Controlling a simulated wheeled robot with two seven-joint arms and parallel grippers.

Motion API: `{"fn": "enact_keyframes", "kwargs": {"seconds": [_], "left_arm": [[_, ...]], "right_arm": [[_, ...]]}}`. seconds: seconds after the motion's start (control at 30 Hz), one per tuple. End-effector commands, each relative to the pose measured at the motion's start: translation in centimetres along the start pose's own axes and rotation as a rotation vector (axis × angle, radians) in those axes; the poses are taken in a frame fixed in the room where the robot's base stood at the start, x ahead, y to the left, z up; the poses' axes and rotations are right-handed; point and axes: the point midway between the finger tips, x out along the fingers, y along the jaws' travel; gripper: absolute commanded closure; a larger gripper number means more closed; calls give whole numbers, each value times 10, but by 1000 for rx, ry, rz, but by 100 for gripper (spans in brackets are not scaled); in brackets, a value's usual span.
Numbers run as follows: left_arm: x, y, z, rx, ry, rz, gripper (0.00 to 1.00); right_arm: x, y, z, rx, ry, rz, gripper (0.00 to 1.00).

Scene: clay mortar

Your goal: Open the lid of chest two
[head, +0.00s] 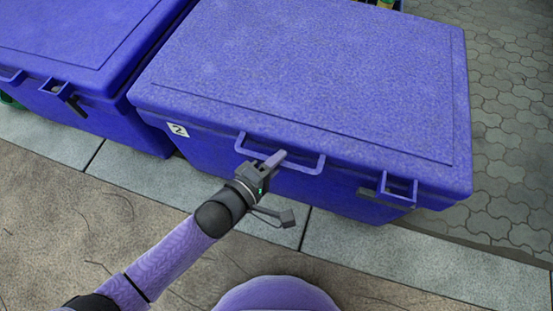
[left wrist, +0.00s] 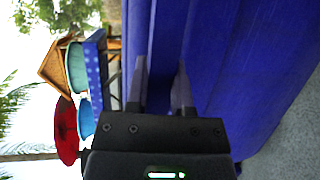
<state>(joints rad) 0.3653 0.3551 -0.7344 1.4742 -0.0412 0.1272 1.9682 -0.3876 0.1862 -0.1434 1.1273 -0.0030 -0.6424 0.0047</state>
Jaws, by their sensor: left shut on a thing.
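Chest two is a large blue chest (head: 230,165) with a white label (head: 178,130) marked 2 on its front. Its flat lid (head: 310,60) lies down on the body. A blue handle bar (head: 308,166) sticks out from the lid's front edge. My left gripper (head: 270,160) is at the left part of this handle, shut on it. In the left wrist view the two fingers (left wrist: 160,90) stand on either side of a blue strip beside the chest's blue wall (left wrist: 250,60). My right gripper is not in view.
Another blue chest (head: 75,45) stands close by on the left. A second bracket (head: 398,188) juts from chest two's front right. Paving (head: 510,130) lies clear on the right, and bare ground in front.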

Motion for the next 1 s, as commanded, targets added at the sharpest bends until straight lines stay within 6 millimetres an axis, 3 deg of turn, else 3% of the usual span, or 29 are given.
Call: {"fn": "enact_keyframes", "kwargs": {"seconds": [0.3, 0.77, 1.0], "left_arm": [[-4, 45, 1, -12, -1, -32, 100], [-7, 114, 2, -54, 0, -135, 100], [-4, 180, 1, -81, 0, -199, 100]], "right_arm": [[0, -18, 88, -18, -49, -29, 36], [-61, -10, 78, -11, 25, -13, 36], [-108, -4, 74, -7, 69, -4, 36]]}}
